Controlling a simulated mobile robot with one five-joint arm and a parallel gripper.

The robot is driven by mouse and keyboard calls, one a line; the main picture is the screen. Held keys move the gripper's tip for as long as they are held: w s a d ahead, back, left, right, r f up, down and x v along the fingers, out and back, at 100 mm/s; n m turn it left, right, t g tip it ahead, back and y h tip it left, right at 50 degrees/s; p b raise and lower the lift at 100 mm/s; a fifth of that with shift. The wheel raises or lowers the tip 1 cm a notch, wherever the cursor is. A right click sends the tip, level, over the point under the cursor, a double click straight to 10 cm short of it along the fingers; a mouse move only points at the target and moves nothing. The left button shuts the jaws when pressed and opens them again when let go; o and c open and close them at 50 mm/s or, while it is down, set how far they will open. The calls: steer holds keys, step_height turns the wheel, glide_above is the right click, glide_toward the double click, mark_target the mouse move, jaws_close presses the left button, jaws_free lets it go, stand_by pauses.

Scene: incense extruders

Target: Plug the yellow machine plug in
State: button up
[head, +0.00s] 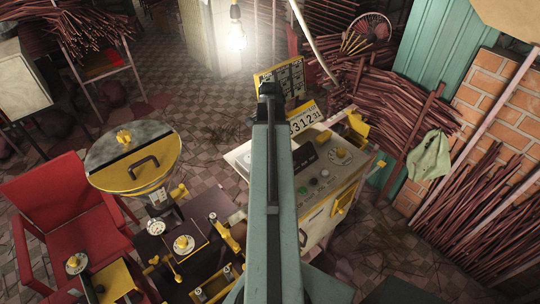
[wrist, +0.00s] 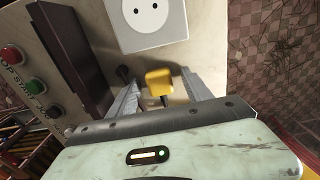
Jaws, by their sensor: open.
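A white wall-type socket (wrist: 153,18) with two round holes shows at the top of the wrist view, on a pale panel. A small yellow block (wrist: 158,80), which looks like the yellow plug, is just below it, apart from the socket. My gripper (wrist: 160,88) is open, with one finger on each side of the yellow block and gaps on both sides. In the head view my arm covers the middle, and I cannot make out the plug or the socket there.
Red and green buttons (wrist: 22,70) sit left of a dark raised part (wrist: 80,70) in the wrist view. A pale machine with yellow parts (head: 345,160) stands right of my arm. A round-topped yellow machine (head: 133,155) and a red chair (head: 60,205) stand left.

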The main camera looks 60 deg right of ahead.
steer(key=shift+r, duration=0.1)
jaws_close()
step_height(320, 180, up, 10)
steer(key=p, duration=1)
